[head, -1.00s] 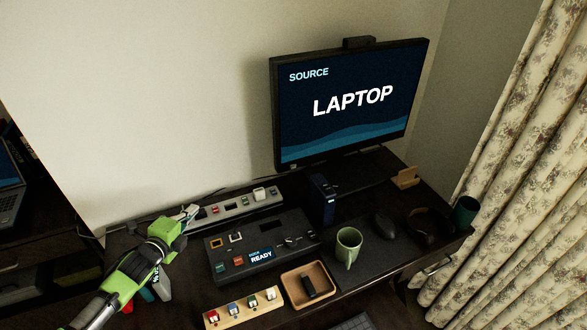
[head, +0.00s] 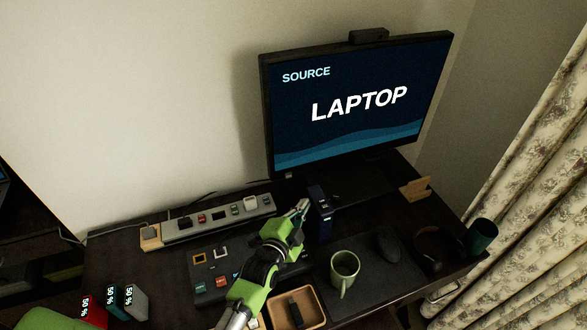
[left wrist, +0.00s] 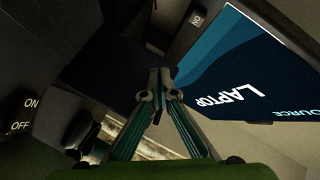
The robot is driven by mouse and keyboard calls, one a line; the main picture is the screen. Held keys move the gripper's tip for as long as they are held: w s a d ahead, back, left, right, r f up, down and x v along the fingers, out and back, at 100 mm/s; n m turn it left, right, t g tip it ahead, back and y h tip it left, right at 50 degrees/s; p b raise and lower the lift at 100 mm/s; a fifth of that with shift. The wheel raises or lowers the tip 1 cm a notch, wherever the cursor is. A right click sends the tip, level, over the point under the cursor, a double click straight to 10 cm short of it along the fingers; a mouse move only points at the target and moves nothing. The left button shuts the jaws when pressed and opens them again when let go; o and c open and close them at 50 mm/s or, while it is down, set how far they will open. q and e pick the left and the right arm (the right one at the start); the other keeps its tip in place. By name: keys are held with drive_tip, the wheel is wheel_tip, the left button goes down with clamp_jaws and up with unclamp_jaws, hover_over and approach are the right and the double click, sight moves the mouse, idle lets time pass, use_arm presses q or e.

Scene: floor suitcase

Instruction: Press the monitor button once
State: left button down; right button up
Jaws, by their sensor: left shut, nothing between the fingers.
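The monitor (head: 350,138) stands at the back of the desk and its screen reads SOURCE LAPTOP. It also shows tilted in the left wrist view (left wrist: 225,65). My left gripper (head: 303,205) is shut and empty, in front of the monitor, beside a dark blue upright box (head: 321,220). Its closed fingertips show in the left wrist view (left wrist: 158,75). My right gripper is not in view.
A power strip (head: 222,223) lies along the wall. A control panel (head: 205,262) is partly hidden by my left arm. A green mug (head: 344,266), a mouse (head: 388,247), headphones and a wooden tray (head: 315,312) are nearby. Red, teal and grey blocks stand at left.

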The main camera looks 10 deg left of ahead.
sight(289, 175)
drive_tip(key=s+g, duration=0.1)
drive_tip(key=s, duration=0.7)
use_arm(q)
drive_tip(key=w+a+b, duration=0.4)
drive_tip(key=w+a, duration=0.1)
drive_tip(key=w, duration=0.1)
drive_tip(key=shift+w, duration=0.4)
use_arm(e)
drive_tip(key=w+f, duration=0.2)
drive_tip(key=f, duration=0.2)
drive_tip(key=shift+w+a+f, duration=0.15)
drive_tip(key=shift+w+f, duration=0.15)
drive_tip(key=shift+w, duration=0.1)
use_arm(q)
drive_tip(key=shift+d+r, duration=0.1)
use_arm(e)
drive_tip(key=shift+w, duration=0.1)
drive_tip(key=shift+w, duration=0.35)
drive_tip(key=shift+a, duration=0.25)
use_arm(q)
drive_tip(key=shift+w, duration=0.2)
